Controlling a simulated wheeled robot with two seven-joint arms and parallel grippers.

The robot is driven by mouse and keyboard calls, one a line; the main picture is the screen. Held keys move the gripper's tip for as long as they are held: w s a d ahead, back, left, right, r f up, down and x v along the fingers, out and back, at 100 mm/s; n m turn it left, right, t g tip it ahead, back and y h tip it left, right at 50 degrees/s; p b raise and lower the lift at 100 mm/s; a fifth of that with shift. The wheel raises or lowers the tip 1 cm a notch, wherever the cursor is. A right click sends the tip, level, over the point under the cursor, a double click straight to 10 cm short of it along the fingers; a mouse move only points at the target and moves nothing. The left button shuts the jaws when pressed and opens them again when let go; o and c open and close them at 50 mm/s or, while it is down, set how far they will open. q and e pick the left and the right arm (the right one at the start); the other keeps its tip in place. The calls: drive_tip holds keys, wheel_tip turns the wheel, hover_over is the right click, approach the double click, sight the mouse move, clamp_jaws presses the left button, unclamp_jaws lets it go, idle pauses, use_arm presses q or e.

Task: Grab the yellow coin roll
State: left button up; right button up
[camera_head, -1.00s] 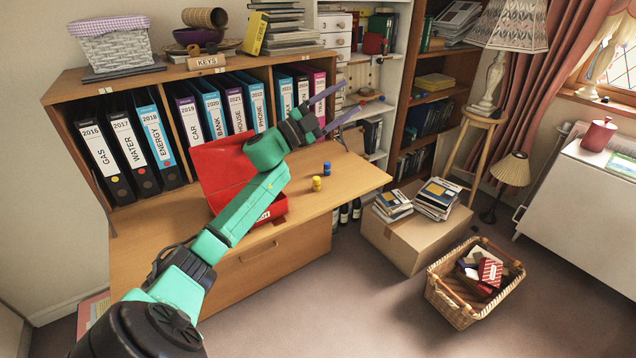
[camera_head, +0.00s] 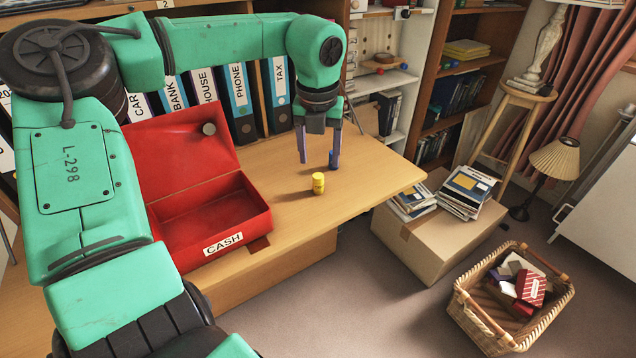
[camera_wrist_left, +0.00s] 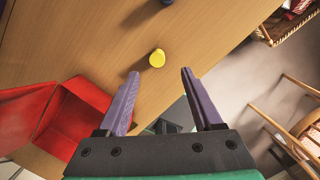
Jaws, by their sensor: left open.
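The yellow coin roll (camera_head: 318,183) stands upright on the wooden desk, to the right of the open red cash box (camera_head: 217,212). My left gripper (camera_head: 319,160) points down above the desk, open and empty, close to the yellow roll and behind it in the head view. In the left wrist view the yellow roll (camera_wrist_left: 157,58) shows just beyond the gap between the two purple fingers (camera_wrist_left: 159,73), not between them. A blue coin roll (camera_head: 333,160) stands behind the yellow one, partly hidden by a finger. My right gripper is not in view.
Binders (camera_head: 240,100) stand on the shelf behind the desk. A cardboard box (camera_head: 430,240) with books and a wicker basket (camera_head: 490,325) stand on the floor at right.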

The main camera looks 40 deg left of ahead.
sight(318, 176)
use_arm(q)
drive_tip(key=f, duration=0.2)
drive_tip(key=a+f, duration=0.1)
drive_tip(key=f, duration=0.2)
drive_tip(key=w+f, duration=0.1)
drive_tip(key=f, duration=0.2)
drive_tip(key=shift+a+f, duration=0.15)
drive_tip(key=shift+f, duration=0.05)
drive_tip(key=shift+r, duration=0.1)
clamp_jaws()
